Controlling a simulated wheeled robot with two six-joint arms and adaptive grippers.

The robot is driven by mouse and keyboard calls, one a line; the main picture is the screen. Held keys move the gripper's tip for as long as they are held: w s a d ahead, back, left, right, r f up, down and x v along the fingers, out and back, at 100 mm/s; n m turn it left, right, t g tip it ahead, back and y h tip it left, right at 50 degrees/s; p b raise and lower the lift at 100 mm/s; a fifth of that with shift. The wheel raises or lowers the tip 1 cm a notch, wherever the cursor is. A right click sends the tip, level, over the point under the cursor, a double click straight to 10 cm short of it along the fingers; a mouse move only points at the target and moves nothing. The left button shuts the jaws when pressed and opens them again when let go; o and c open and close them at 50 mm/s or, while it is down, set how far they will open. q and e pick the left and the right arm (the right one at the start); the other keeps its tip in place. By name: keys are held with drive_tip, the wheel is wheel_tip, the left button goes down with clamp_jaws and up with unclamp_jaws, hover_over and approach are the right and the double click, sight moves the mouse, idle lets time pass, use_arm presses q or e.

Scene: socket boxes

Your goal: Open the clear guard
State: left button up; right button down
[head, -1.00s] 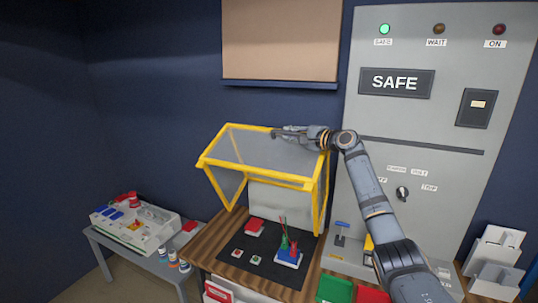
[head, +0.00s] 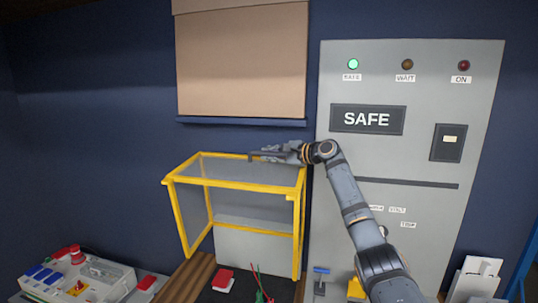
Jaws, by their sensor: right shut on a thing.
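The clear guard (head: 235,186) is a see-through box with a yellow frame, standing over the work table in the lower middle of the head view. Its top panel is seen from above, and I see under its front top rail to a pale back panel. My right gripper (head: 264,155) is at the far top edge of the guard, toward its right end, shut on a dark bar there. The exact contact is small and hard to make out. My left gripper is out of view.
A grey cabinet (head: 480,120) with a SAFE display (head: 366,119) and a lit green lamp (head: 353,64) stands at right. A brown board (head: 243,65) hangs above the guard. A red block (head: 223,279) and wires lie below it. A control box (head: 80,280) sits at lower left.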

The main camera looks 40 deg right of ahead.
drive_tip(key=shift+f, duration=0.2)
drive_tip(key=c, duration=1.4)
unclamp_jaws()
drive_tip(key=shift+c, duration=0.2)
drive_tip(key=shift+o, duration=0.5)
drive_tip(key=shift+w, duration=0.2)
drive_tip(key=shift+s, duration=0.1)
drive_tip(key=shift+s+d+r, duration=0.1)
drive_tip(key=shift+s+d, duration=0.05)
drive_tip(key=shift+s, duration=0.1)
drive_tip(key=v, duration=0.7)
drive_tip(key=shift+s, duration=0.15)
drive_tip(key=shift+w, duration=0.3)
drive_tip(key=shift+s, duration=0.15)
